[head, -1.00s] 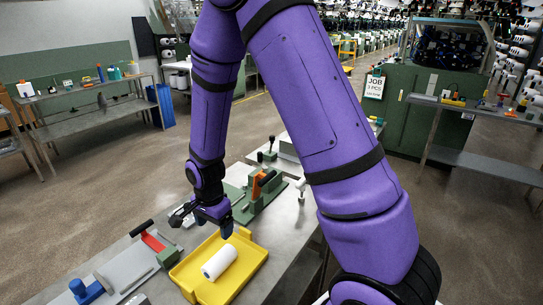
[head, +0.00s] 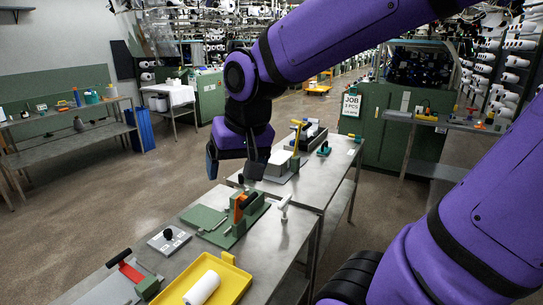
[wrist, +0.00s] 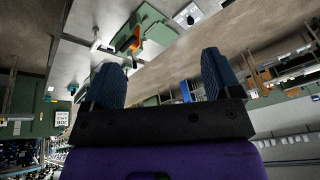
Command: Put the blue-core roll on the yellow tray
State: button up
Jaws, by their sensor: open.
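A white roll (head: 201,288) lies on its side on the yellow tray (head: 232,277), near the bottom edge of the head view. Its core colour cannot be made out. My gripper (head: 230,172) is raised above the far part of the bench, well beyond the tray and apart from it. In the wrist view my gripper (wrist: 160,78) shows two blue-grey fingers spread wide with nothing between them. The tray and the roll are not seen in the wrist view.
A green fixture with an orange part (head: 240,205) stands on the metal bench behind the tray. A white T-shaped handle (head: 284,207), a small plate with a black knob (head: 169,236) and a red-handled tool (head: 128,268) are nearby. A green cabinet (head: 400,125) stands behind.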

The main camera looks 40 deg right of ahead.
jog(key=s+d+r+n+t, duration=0.1)
jog(key=s+r+n, duration=0.2)
jog(key=s, duration=0.5)
jog(key=shift+s+r+n, duration=0.25)
jog(key=shift+r+n, duration=0.05)
jog(key=shift+r, duration=0.3)
jog(key=shift+d, duration=0.1)
dwell(0.3)
